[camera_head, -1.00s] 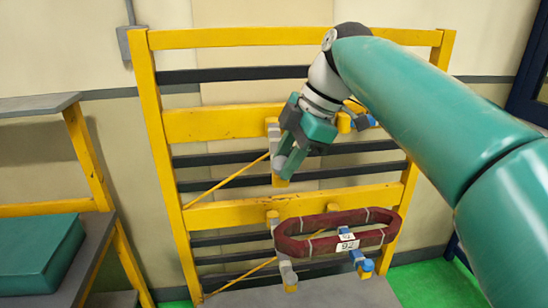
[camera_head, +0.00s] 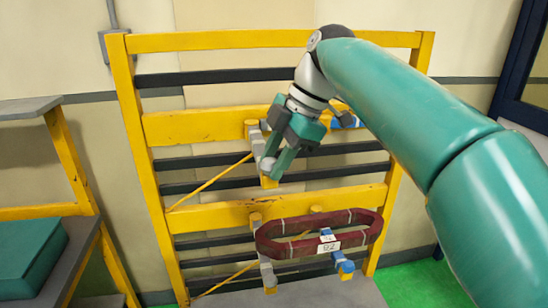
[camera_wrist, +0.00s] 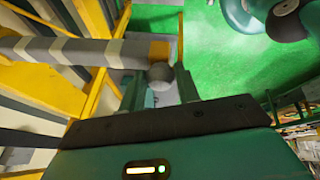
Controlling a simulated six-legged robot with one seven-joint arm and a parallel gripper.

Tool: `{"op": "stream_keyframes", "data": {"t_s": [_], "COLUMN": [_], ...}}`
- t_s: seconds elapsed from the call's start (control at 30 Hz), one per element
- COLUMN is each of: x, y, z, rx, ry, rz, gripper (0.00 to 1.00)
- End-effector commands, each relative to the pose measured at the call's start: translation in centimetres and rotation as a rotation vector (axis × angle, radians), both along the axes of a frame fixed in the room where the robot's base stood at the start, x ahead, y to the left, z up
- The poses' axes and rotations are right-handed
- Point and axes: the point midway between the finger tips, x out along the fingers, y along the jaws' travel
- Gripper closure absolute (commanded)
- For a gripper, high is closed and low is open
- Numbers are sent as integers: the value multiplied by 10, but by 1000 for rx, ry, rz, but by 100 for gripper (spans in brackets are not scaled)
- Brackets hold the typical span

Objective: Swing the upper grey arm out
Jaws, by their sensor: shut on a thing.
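The upper grey arm (camera_head: 257,143) sticks out from a yellow crossbar on the rack and has a yellow tip (camera_head: 268,182). In the wrist view the grey arm (camera_wrist: 75,52) comes in from the left, ending in its yellow tip (camera_wrist: 159,50). A grey round knob (camera_wrist: 161,75) near that tip sits between my fingers. My gripper (camera_head: 269,164) is shut on this knob at the arm's outer end; it also shows in the wrist view (camera_wrist: 161,88). My gripper hides part of the arm in the head view.
A dark red coil (camera_head: 280,248) labelled 92 rests on the lower arms, below my gripper. A blue arm (camera_head: 346,121) sits on the upper crossbar to the right. The yellow rack (camera_head: 127,130) stands before the wall. A grey shelf with a teal box (camera_head: 28,258) is at left.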

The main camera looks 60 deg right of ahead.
Motion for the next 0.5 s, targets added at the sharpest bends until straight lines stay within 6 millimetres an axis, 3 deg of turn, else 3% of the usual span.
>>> {"op": "stream_keyframes", "data": {"t_s": [0.17,0.2,0.3,0.5], "x": [-4,-4,-4,-3], "y": [-3,-3,-3,-2], "z": [0,0,0,0], "rx": [-2,-3,-2,-2], "ry": [1,2,1,1], "rz": [-8,-8,-7,-3], "gripper": [100,66,47,47]}}
